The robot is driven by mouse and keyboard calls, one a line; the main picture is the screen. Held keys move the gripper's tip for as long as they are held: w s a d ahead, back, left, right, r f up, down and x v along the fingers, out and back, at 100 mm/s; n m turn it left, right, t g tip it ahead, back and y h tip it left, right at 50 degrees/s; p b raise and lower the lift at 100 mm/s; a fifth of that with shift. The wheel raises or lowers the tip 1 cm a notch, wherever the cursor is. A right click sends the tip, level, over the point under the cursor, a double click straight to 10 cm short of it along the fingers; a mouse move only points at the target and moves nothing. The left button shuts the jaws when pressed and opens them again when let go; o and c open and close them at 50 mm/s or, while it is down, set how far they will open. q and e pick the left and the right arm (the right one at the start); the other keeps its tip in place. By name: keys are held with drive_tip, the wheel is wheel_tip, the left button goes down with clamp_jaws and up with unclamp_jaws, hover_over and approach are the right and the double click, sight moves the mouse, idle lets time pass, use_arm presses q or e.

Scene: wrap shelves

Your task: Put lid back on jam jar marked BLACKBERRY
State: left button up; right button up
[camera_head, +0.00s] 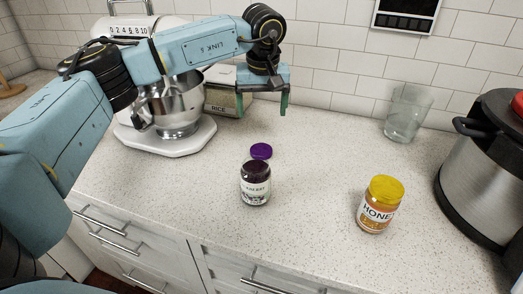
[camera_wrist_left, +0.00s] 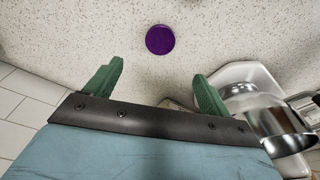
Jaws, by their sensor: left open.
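The purple lid (camera_head: 261,151) lies flat on the speckled counter, just behind the jam jar. The dark jam jar (camera_head: 256,185) stands upright and uncovered; its label is partly readable, ending in "KBERRY". My left gripper (camera_head: 264,108) is open and empty, pointing down above the counter, behind and above the lid. In the left wrist view the lid (camera_wrist_left: 160,39) lies beyond the open fingertips of the left gripper (camera_wrist_left: 157,82), apart from them. The jar is not in the left wrist view. My right gripper is not in view.
A honey jar (camera_head: 380,204) with a yellow lid stands to the right. A drinking glass (camera_head: 407,113) and a steel cooker (camera_head: 487,170) are farther right. A stand mixer (camera_head: 170,139) and a rice container (camera_head: 221,101) stand at the back left. The counter between the two jars is clear.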

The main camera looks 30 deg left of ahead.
use_arm(q)
hover_over(261, 150)
drive_tip(key=f, duration=0.8)
drive_tip(key=shift+s+d+b, duration=0.3)
drive_tip(key=shift+d+b, duration=0.05)
drive_tip(key=shift+f, duration=0.15)
drive_tip(key=f, duration=0.5)
drive_tip(key=shift+w+a, duration=0.3)
drive_tip(key=c, duration=1)
